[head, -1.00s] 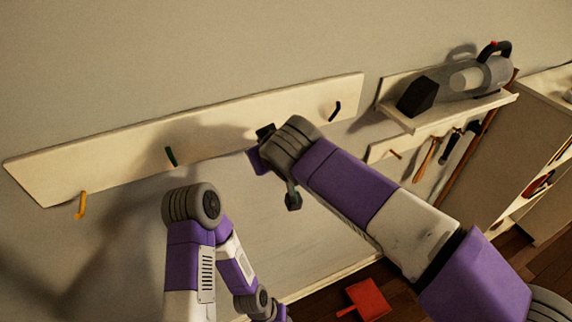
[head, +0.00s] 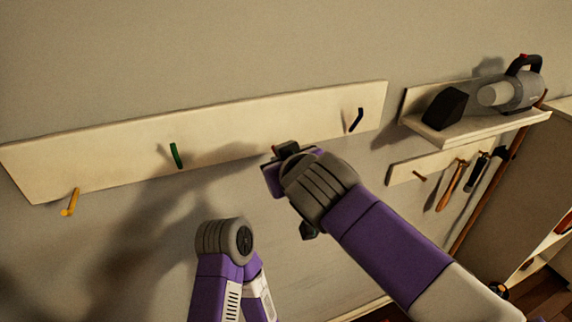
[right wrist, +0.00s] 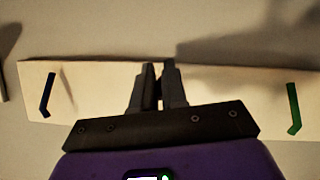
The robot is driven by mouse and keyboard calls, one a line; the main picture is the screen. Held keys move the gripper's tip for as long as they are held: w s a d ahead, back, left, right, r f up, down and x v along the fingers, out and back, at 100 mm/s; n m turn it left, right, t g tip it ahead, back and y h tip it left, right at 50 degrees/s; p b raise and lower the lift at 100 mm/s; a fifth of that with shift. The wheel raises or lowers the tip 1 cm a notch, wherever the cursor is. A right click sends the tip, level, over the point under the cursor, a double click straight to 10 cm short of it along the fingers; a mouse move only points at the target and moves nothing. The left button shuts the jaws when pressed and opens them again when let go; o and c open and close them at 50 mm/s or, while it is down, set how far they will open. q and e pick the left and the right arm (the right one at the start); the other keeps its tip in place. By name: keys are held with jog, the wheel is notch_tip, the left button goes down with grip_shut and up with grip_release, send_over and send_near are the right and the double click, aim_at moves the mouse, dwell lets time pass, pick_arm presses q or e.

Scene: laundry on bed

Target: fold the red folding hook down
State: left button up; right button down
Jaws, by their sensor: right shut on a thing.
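A long pale board on the wall (head: 100,160) carries the hooks. My right gripper (head: 280,150) is at the board between the green hook (head: 176,155) and the dark blue hook (head: 356,120). In the right wrist view its two fingers (right wrist: 158,75) are close together, shut at the board. A small speck of red (head: 274,148) shows at the fingertips in the head view. The rest of the red folding hook is hidden by the gripper, so its angle cannot be told. My left gripper is out of view; only part of the left arm shows.
A yellow hook (head: 71,202) is at the board's left end. To the right, a shelf (head: 480,128) holds a grey handheld vacuum (head: 516,92). Below it, a smaller rack (head: 405,172) has hanging tools. The wall below the board's left part is clear.

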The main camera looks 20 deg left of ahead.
jog(key=shift+s+a+f, duration=0.1)
jog(key=c, duration=1.2)
grip_release()
jog(key=v, duration=0.7)
jog(key=shift+s+r+p, duration=0.2)
jog(key=shift+p, duration=0.2)
jog(key=shift+f, duration=0.1)
